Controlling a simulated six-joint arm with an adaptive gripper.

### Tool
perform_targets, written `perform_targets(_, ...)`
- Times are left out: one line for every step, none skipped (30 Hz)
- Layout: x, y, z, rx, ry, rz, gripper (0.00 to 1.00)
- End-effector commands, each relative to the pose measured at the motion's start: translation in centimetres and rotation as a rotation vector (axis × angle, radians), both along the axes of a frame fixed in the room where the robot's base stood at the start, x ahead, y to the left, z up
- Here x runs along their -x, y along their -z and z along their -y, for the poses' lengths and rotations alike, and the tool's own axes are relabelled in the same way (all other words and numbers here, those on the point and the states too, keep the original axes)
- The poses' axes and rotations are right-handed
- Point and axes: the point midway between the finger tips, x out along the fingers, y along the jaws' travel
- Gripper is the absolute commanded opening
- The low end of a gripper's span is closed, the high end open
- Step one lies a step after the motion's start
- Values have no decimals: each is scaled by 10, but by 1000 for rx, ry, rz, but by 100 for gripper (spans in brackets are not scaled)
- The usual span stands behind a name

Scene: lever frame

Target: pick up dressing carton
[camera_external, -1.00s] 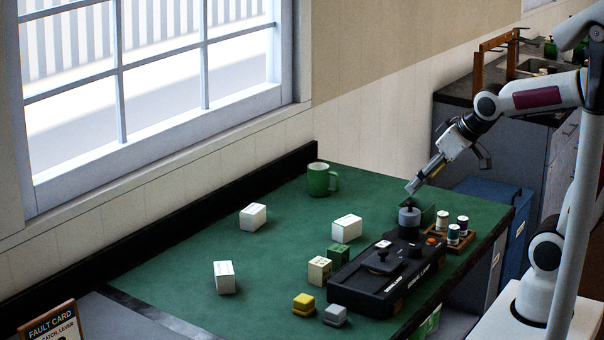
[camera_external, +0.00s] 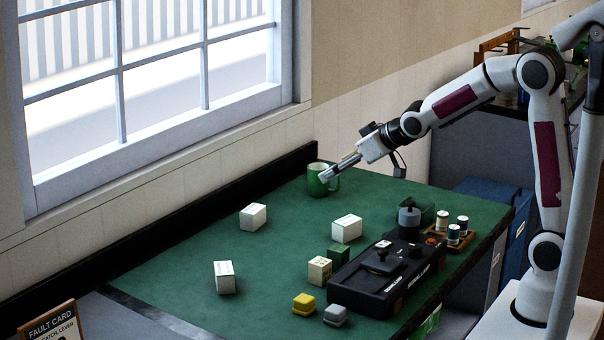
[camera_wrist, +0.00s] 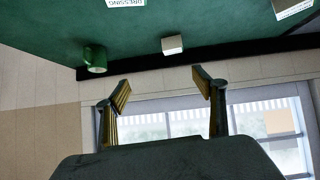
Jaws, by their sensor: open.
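The dressing carton shows at the top edge of the wrist view (camera_wrist: 126,3), its label reading DRESSING upside down and most of its body cut off. By its place beside the mug, it seems to be the white carton (camera_external: 346,229) right of centre on the green table in the external view; its label is too small to read there. My gripper (camera_external: 326,177) is raised above the table's far side, in front of the green mug in the picture and apart from the carton. In the wrist view my gripper (camera_wrist: 160,88) is open, with nothing between its fingers.
Two other white cartons (camera_external: 253,217) (camera_external: 224,278) stand to the left. The green mug (camera_external: 316,184) is near the back wall. A black lever unit (camera_external: 372,284), small blocks (camera_external: 319,270) and a spool tray (camera_external: 462,241) occupy the right side.

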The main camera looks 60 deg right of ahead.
Motion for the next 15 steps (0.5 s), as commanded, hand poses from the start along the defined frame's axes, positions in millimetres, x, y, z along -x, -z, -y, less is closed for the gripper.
perform_targets(-11, 7, 0, 0, -4, 8, 69)
perform_targets(-17, 9, -1, -2, -7, 17, 69)
perform_targets(-25, 13, -1, -2, -12, 26, 69)
perform_targets(-31, 16, -2, -3, -14, 33, 69)
perform_targets(-37, 18, -2, -4, -17, 43, 69)
perform_targets(-45, 23, -3, -6, -20, 53, 69)
perform_targets(-51, 26, -3, -7, -23, 60, 69)
perform_targets(-56, 29, -4, -9, -26, 69, 69)
perform_targets(-64, 33, -4, -10, -31, 78, 69)
perform_targets(-69, 36, -5, -12, -35, 87, 69)
perform_targets(-74, 40, -6, -13, -38, 93, 69)
perform_targets(-82, 44, -7, -15, -43, 104, 69)
perform_targets(-87, 48, -7, -17, -46, 112, 69)
perform_targets(-92, 52, -8, -19, -50, 118, 69)
perform_targets(-98, 56, -9, -21, -54, 130, 69)
